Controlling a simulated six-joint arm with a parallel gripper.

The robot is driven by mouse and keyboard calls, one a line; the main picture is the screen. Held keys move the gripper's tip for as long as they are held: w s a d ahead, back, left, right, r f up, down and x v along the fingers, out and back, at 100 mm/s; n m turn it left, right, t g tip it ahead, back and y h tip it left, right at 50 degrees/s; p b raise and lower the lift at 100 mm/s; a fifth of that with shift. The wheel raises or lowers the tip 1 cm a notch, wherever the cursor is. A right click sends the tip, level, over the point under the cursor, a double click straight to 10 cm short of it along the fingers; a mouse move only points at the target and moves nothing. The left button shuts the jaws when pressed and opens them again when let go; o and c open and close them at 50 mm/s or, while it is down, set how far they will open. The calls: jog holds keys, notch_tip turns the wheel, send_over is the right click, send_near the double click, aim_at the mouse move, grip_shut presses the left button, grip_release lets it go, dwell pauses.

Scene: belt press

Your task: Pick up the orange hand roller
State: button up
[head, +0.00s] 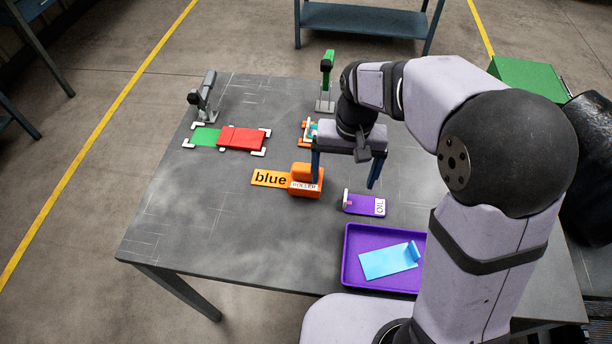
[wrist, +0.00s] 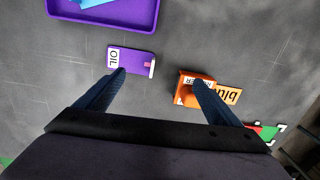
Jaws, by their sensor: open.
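The orange hand roller (head: 303,193) sits on the grey table and bears a white label reading ROLLER. It also shows in the wrist view (wrist: 183,86), partly covered by one finger. A flat orange plate (head: 268,178) with the word "blue" lies at its left, seemingly touching it. My gripper (head: 344,184) is open and empty, its fingers pointing down. In the head view its left finger overlaps the roller's right side, and the other is well to the right. In the wrist view the gripper (wrist: 160,78) spans bare table between roller and purple OIL piece.
The purple OIL piece (head: 360,203) lies right of the roller. A purple tray (head: 352,284) with a light blue sheet (head: 388,262) is at the front. Red (head: 242,138) and green (head: 204,137) plates lie back left, near a grey lever clamp (head: 206,100). A green-handled stand (head: 326,80) is behind.

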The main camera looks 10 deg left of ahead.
aim_at(305, 167)
jog(key=w+a, duration=0.1)
jog(key=a, duration=0.2)
jog(key=w+a, duration=0.1)
jog(key=a, duration=0.2)
jog(key=w+a, duration=0.1)
jog(key=a, duration=0.2)
jog(key=shift+a+f, duration=0.1)
jog(key=shift+f, duration=0.15)
jog(key=shift+w+a+f, duration=0.15)
jog(key=shift+w, duration=0.05)
jog(key=shift+w+f, duration=0.2)
jog(key=shift+w, duration=0.05)
jog(key=shift+d+f+p, duration=0.15)
jog(key=shift+f+p, duration=0.65)
jog(key=shift+f, duration=1.05)
jog(key=shift+d+f+p, duration=0.1)
jog(key=shift+f+p, duration=0.65)
jog(key=shift+f, duration=1.05)
jog(key=c, duration=1.4)
